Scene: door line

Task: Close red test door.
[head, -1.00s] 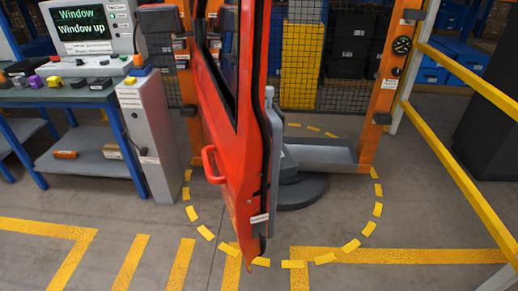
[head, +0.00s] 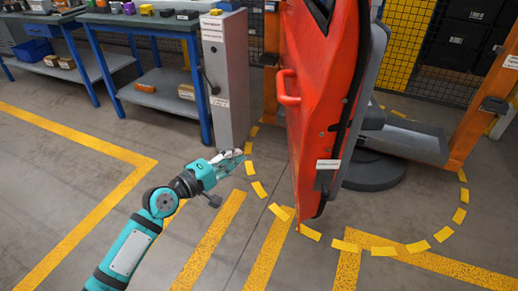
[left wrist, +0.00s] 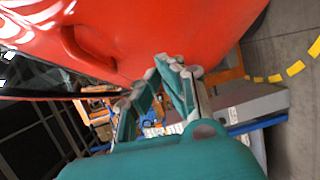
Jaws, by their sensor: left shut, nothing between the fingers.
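The red test door (head: 318,120) stands ajar, its edge turned towards me, in the head view. Its red pull handle (head: 287,88) is on the left face. The door hangs at an orange frame, whose right post (head: 487,95) is apart from the door's edge. My left gripper (head: 236,157) is shut and empty, in front and left of the door, lower in the picture than the handle. In the left wrist view the red door (left wrist: 205,35) fills the top beyond the shut fingers (left wrist: 172,68); contact cannot be told. My right gripper is not in view.
A grey cabinet (head: 226,80) stands left of the door, beside blue workbenches (head: 165,85). A dashed yellow arc (head: 383,251) on the floor surrounds the door. A dark round base (head: 372,172) is behind it. Floor in front is clear.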

